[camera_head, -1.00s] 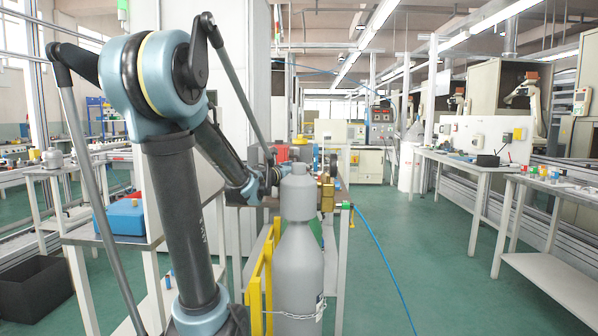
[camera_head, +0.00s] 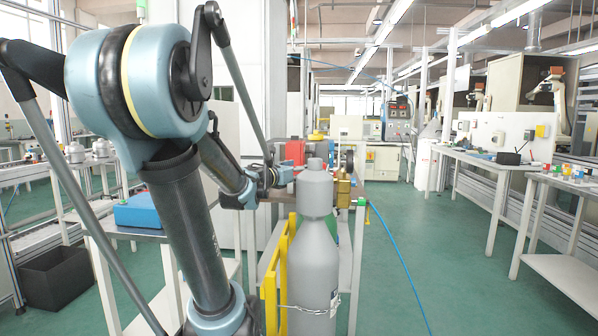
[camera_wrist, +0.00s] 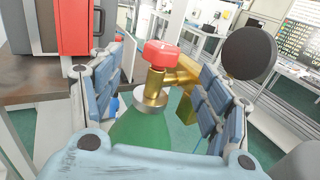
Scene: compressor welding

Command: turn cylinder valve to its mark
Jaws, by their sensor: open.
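In the wrist view, a red valve knob (camera_wrist: 162,54) tops a brass valve body (camera_wrist: 154,88) on a green cylinder (camera_wrist: 150,130). My gripper (camera_wrist: 166,64) is open, with its blue-grey padded fingers to the left and right of the knob and valve. There is visible space between the knob and both fingers. No mark can be made out on the knob. In the head view, my gripper (camera_head: 277,175) is small and partly hidden beside a grey cylinder (camera_head: 314,260); the red knob cannot be made out clearly there.
A round black gauge (camera_wrist: 248,53) and brass fitting stand right of the valve. A red and grey case (camera_wrist: 75,25) sits close at left. The chained grey cylinder, yellow rack (camera_head: 270,285) and blue hose (camera_head: 400,255) stand near my arm.

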